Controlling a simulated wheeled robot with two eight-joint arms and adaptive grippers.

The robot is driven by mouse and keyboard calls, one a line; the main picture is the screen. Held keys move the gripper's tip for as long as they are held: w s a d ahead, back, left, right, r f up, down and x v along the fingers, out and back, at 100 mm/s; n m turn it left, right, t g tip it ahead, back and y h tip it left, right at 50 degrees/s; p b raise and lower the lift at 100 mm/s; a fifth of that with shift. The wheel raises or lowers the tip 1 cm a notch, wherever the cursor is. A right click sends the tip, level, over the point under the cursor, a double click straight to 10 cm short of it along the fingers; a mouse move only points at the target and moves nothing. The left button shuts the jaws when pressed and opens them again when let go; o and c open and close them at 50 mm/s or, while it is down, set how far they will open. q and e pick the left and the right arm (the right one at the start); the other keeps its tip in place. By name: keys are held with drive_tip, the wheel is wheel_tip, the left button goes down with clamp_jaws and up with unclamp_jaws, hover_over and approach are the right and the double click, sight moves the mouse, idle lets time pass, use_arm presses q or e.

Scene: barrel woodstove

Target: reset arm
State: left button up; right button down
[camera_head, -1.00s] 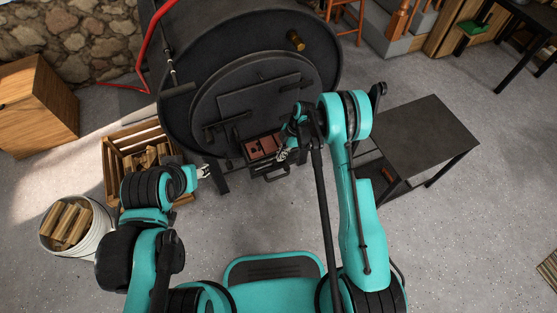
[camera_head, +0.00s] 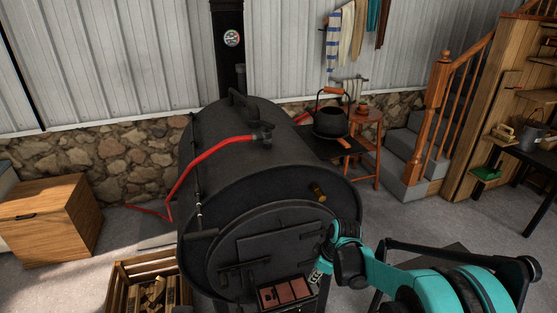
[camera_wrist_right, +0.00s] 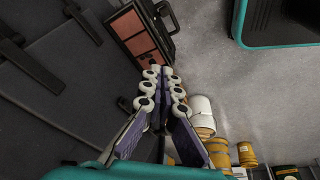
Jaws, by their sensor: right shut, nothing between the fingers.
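My right gripper (camera_head: 317,276) is in front of the barrel stove's lower front, just right of its round door. In the right wrist view its fingers (camera_wrist_right: 164,80) are together with nothing between them. The black barrel woodstove (camera_head: 260,165) fills the middle of the head view, with its round door (camera_head: 265,250) closed. Low on its front is an ash drawer (camera_head: 287,292) with reddish panels; it also shows in the right wrist view (camera_wrist_right: 135,38), beyond the fingertips and apart from them as far as I can tell. My left gripper is in neither current view.
A wooden crate with split logs (camera_head: 150,290) stands left of the stove, with a wooden cabinet (camera_head: 45,220) farther left. A black pot (camera_head: 330,122) is behind the stove at right. Yellow and white containers (camera_wrist_right: 215,140) show in the wrist view.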

drive_tip(key=s+d+r+m+t+h, duration=0.1)
drive_tip(key=s+d+r+m+t, duration=0.15)
drive_tip(key=s+r+m, duration=0.55)
drive_tip(key=s+d+r+m+t, duration=0.1)
drive_tip(key=s+d+r+m, duration=0.1)
drive_tip(key=s, duration=0.4)
drive_tip(key=s+d+r+m+t+h, duration=0.1)
drive_tip(key=s+d+r+m+t, duration=0.1)
drive_tip(key=s, duration=0.4)
drive_tip(key=shift+s+r+m+h, duration=0.3)
drive_tip(key=shift+s+m, duration=0.1)
drive_tip(key=shift+m, duration=0.3)
